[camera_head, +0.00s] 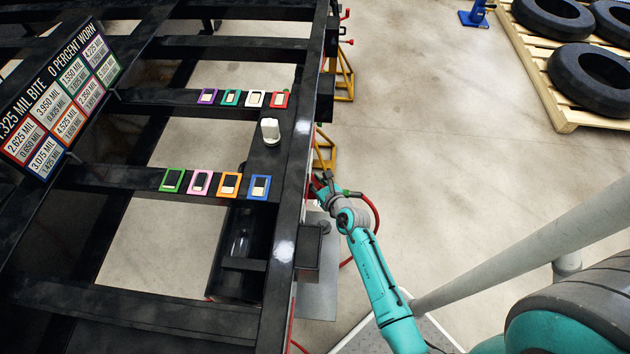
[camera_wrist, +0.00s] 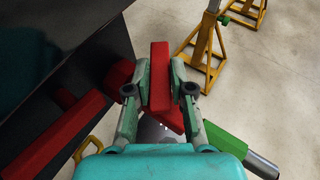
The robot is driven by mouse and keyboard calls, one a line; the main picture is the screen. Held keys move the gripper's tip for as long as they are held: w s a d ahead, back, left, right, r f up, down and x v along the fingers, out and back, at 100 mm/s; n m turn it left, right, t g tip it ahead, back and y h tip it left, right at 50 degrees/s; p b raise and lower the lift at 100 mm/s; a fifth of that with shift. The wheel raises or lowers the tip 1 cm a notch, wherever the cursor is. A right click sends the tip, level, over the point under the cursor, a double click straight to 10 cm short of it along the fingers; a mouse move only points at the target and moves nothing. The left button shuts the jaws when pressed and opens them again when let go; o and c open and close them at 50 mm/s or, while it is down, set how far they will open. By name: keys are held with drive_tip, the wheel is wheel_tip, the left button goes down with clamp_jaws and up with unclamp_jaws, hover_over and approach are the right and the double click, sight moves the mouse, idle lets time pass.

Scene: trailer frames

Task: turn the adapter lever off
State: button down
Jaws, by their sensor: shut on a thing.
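In the wrist view my gripper (camera_wrist: 160,88) is shut on a red lever (camera_wrist: 160,65), with one finger on each side of it. The red lever stands roughly upright in that picture, beside the dark frame side. Below and behind it is more red adapter body (camera_wrist: 170,119), partly hidden by the fingers. In the head view my gripper (camera_head: 321,182) is at the right side of the black trailer frame, and the lever there is mostly hidden by it.
A red bar (camera_wrist: 60,135) lies left of my gripper and a green part (camera_wrist: 228,146) right of it. Yellow jack stands (camera_wrist: 203,45) stand on the floor beyond. Colored gauges and a white object (camera_head: 270,131) sit on the black frame (camera_head: 295,215). A red hose (camera_head: 375,215) hangs near my arm.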

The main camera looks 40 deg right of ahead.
drive_tip(key=shift+f+m+h, duration=0.1)
drive_tip(key=shift+m+h, duration=0.5)
idle(0.4)
drive_tip(key=c, duration=1)
unclamp_jaws()
drive_tip(key=shift+d, duration=0.1)
drive_tip(key=v, duration=1.2)
